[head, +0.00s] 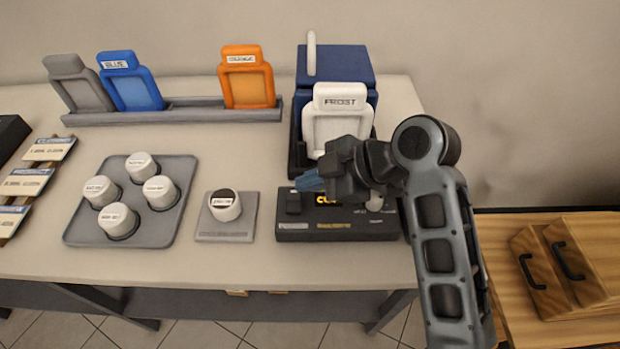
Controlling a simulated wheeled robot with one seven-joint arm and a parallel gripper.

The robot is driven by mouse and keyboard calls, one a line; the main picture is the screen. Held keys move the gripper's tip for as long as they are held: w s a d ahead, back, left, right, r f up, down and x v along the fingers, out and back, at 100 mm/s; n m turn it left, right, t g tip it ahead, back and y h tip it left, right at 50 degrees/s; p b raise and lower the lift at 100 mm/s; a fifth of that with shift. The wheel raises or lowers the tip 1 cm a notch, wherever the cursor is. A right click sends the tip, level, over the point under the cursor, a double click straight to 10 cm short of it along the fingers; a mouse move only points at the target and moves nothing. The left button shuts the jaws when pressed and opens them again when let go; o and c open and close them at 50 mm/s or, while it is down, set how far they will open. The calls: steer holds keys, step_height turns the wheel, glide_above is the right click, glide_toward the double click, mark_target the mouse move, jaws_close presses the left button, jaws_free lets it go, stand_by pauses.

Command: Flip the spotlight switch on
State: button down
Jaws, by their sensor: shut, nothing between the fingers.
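The spotlight (345,65) is a dark blue box at the back right of the table, with a white frame (341,97) marked "FROST" at its front. A black control box (335,229) with a lit orange display stands in front of it. The box has a small black block (293,203) at its left and a pale knob or lever (374,201) at its right. I cannot tell which is the spotlight switch or how it is set. My gripper (308,181) is shut and empty, its blue fingertips above the box's left half. My gripper and arm hide part of the box's top.
A grey tray (72,235) holds several white round pieces. One dark-topped piece sits on a grey pad (224,237) left of the control box. A rack (190,117) at the back holds grey, blue and orange frames. A wooden surface with handled brown pieces (555,263) lies right.

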steer(key=shift+w+f+b, duration=0.25)
steer(key=shift+f+b, duration=0.2)
steer(key=shift+b, duration=0.05)
steer(key=shift+r, duration=0.1)
steer(key=shift+s+r+p, duration=0.25)
steer(key=shift+s+p, duration=0.3)
steer(key=shift+s, duration=0.2)
